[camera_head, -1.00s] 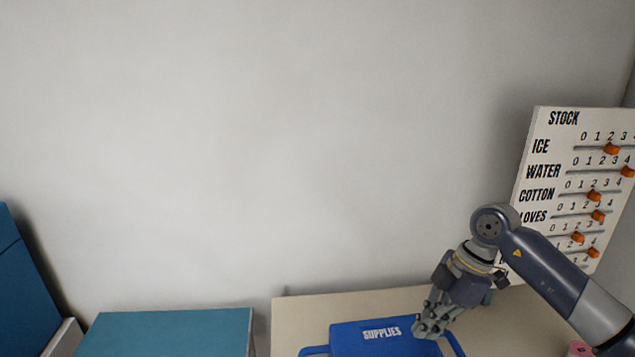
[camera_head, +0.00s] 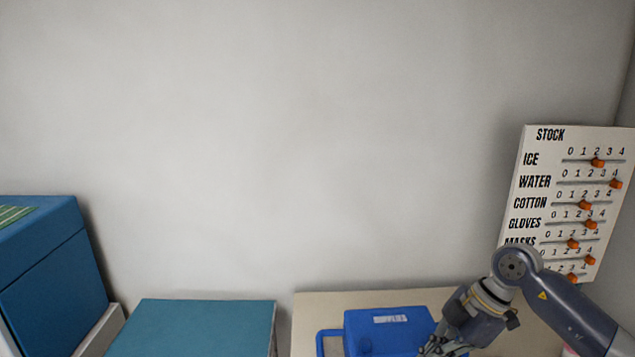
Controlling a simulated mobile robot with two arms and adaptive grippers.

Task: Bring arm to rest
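My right arm comes in from the lower right. Its gripper (camera_head: 440,346) points down at the right front part of the blue supplies box (camera_head: 362,330), at the bottom edge of the head view. The fingertips are small and partly cut off by the frame edge, so I cannot tell whether they are open or shut, or whether they touch the box. My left gripper is not in view.
The box stands on a beige table (camera_head: 308,308). A white stock board (camera_head: 514,190) with orange sliders (camera_head: 597,162) stands behind my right arm. A teal-topped surface (camera_head: 205,325) and a large blue box (camera_head: 50,270) are at the left. The wall is bare.

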